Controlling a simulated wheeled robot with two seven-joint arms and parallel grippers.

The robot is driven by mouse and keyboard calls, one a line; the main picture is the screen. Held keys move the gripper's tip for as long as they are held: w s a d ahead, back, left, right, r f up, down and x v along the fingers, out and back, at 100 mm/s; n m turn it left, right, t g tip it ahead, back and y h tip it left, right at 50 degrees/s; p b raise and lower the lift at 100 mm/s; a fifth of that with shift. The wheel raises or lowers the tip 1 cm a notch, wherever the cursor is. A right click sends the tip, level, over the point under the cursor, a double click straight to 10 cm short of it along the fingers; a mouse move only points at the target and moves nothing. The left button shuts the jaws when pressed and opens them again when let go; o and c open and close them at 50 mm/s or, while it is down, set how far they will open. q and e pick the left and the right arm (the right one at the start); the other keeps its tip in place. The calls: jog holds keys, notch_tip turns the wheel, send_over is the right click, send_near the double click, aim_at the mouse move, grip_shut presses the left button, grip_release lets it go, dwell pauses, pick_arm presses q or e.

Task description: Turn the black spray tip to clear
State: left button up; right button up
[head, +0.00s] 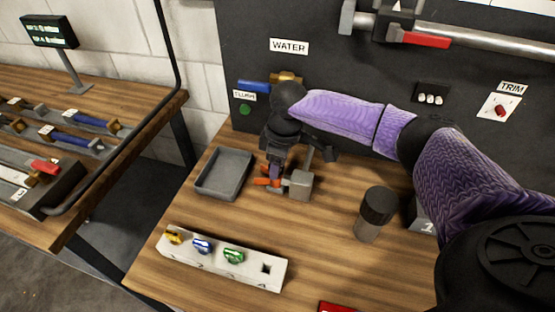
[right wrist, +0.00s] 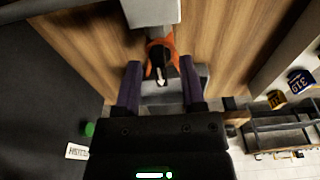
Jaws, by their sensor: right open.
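The black spray tip (right wrist: 157,62) shows in the right wrist view as a small dark piece with a white arrow, set in an orange guard (right wrist: 151,45). The arrow points toward the bottom of that picture. The guard sits against a grey block (right wrist: 152,12); in the head view the orange guard (head: 268,182) is beside the grey block (head: 301,184) on the workbench. My right gripper (right wrist: 160,80) is open, its two purple fingers on either side of the tip, with visible gaps. In the head view the gripper (head: 275,168) partly hides the tip. My left gripper is not in view.
A grey tray (head: 225,172) lies left of the guard. A white rack (head: 220,262) with yellow, blue and green tips and a square hole is in front. A dark-capped cylinder (head: 375,213) stands right. A dark panel (head: 365,80) rises behind. Bare bench lies between rack and block.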

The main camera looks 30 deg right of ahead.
grip_shut()
